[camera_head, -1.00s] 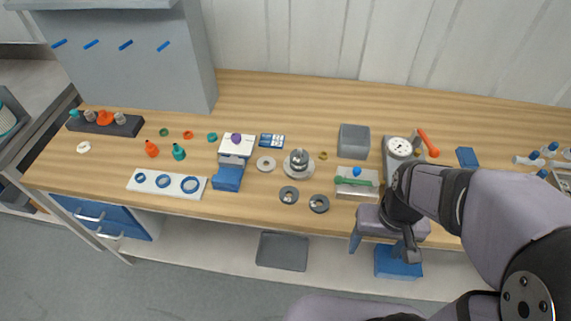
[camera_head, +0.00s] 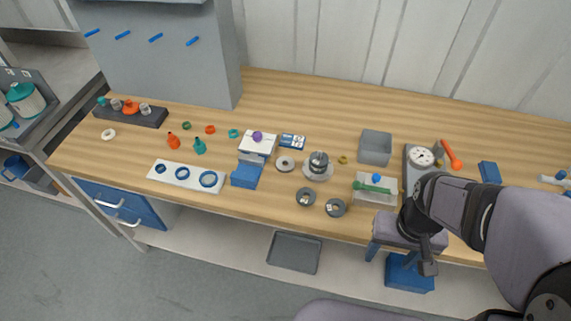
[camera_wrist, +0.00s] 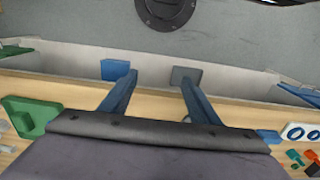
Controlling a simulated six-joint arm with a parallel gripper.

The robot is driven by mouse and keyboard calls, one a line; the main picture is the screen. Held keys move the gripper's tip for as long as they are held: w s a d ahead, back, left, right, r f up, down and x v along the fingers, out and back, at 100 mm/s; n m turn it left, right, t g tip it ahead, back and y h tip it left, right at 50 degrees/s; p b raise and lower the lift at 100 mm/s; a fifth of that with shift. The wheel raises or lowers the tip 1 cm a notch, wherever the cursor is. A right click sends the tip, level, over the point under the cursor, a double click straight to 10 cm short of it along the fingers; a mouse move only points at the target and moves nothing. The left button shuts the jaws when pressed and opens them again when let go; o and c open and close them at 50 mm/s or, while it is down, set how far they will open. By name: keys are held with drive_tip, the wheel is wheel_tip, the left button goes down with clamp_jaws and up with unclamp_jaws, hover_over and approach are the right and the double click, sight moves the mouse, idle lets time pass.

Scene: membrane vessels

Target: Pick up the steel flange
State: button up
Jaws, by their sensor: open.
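Several ring-shaped parts lie on the bench in the head view. A flat light-grey ring (camera_head: 285,163) looks most like the steel flange. Two darker grey rings, a left one (camera_head: 305,197) and a right one (camera_head: 336,207), lie nearer the front edge; I cannot tell for certain which is the flange. A shiny steel piece (camera_head: 318,160) sits on a pale disc beside the light ring. My gripper (camera_head: 397,256) is open and empty at the bench's front edge, right of all the rings. Its two blue fingers are spread in the wrist view (camera_wrist: 158,88), where no flange is recognisable.
A grey open box (camera_head: 375,147) and a dial gauge (camera_head: 421,156) stand further back. A blue vise-like block (camera_head: 246,175) is left of the rings. A grey tray (camera_head: 295,252) is below the bench.

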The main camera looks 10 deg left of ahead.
drive_tip(key=n+t+b, duration=0.2)
drive_tip(key=t+b, duration=0.2)
drive_tip(key=t, duration=0.1)
approach(286, 165)
drive_tip(key=shift+m+y, duration=0.3)
drive_tip(key=shift+p+x, duration=1.7)
drive_tip(key=shift+x, duration=1.3)
drive_tip(key=shift+w+d+r, duration=0.1)
drive_tip(key=shift+d, duration=0.05)
drive_tip(key=c, duration=1)
drive_tip(key=shift+r, duration=0.1)
